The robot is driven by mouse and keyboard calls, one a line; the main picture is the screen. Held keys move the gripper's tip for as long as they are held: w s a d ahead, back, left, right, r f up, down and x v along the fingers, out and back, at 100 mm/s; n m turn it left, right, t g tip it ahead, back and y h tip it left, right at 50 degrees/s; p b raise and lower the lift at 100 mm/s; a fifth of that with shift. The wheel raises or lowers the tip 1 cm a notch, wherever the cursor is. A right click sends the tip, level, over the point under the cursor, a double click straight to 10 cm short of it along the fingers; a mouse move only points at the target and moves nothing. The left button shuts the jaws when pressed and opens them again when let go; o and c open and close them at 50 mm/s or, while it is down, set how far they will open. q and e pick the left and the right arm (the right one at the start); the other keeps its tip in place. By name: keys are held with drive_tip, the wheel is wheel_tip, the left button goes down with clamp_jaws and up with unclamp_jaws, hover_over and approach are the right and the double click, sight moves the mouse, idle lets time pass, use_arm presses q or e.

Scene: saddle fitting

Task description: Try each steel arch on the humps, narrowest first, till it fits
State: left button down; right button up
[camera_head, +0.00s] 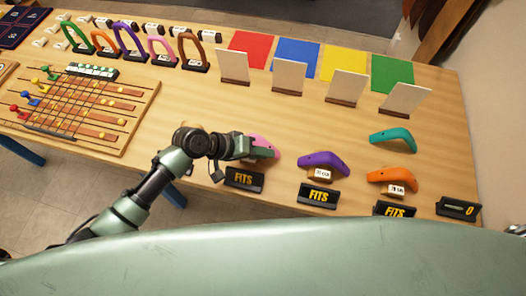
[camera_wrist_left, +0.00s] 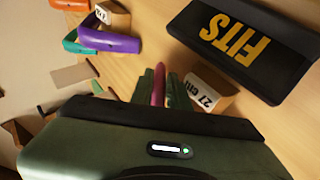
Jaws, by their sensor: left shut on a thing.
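My left gripper (camera_head: 247,148) is shut on a pink arch (camera_head: 265,146), at the left end of the row of curved arches. In the left wrist view the pink arch (camera_wrist_left: 158,86) stands between the fingers, beside a wooden block (camera_wrist_left: 209,91) with a "27 cm" label. I cannot tell whether it touches the block. A purple arch (camera_head: 323,160) is at a labelled wooden hump (camera_head: 321,174). An orange arch (camera_head: 392,175) is at another labelled hump (camera_head: 396,188). A teal arch (camera_head: 392,138) lies on the table behind the orange one. No arch looks like bare steel. My right gripper is out of view.
Black "FITS" signs (camera_head: 245,179) stand along the front edge, with a black display reading 0 (camera_head: 458,208) at right. White panels (camera_head: 289,76) stand before coloured squares. A wooden grid board (camera_head: 82,107) is left; coloured loops (camera_head: 128,40) stand behind it. The table's middle is clear.

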use_arm(q)
drive_tip(key=shift+f, duration=0.35)
drive_tip(key=c, duration=1.3)
unclamp_jaws()
drive_tip(key=shift+s, duration=0.1)
drive_tip(key=shift+a+f, duration=0.15)
drive_tip(key=shift+f, duration=0.1)
drive_tip(key=b+v, duration=0.2)
drive_tip(key=v, duration=0.5)
drive_tip(key=shift+r, duration=0.6)
